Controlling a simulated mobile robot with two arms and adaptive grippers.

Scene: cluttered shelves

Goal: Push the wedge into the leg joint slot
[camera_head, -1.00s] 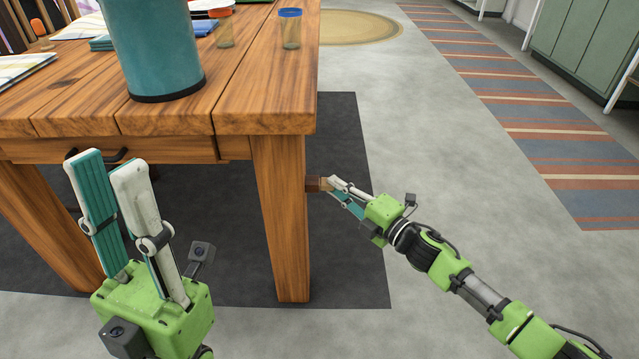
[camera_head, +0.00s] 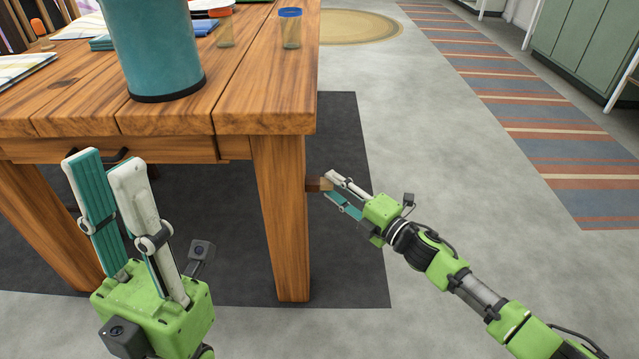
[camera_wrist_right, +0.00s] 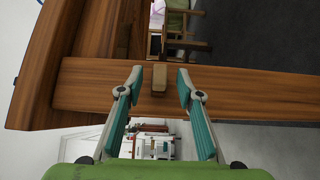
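The wooden table leg (camera_head: 280,220) stands upright at the front right corner of the table. The wedge (camera_head: 316,184), a small brown wooden block, sticks out of the leg's right side. In the right wrist view the wedge (camera_wrist_right: 159,79) shows against the leg (camera_wrist_right: 230,88), between the two fingertips, with a gap on either side. My right gripper (camera_head: 331,185) is open around the wedge's outer end and holds nothing. The slot itself is hidden by the wedge. My left gripper (camera_head: 106,160) is open and empty, in front of the table, left of the leg.
The tabletop (camera_head: 265,100) carries a teal cylindrical container (camera_head: 158,45), a blue-lidded jar (camera_head: 290,30) and an orange-lidded jar (camera_head: 223,30). A dark mat (camera_head: 345,260) lies under the table. The floor to the right is clear up to a striped rug (camera_head: 540,130).

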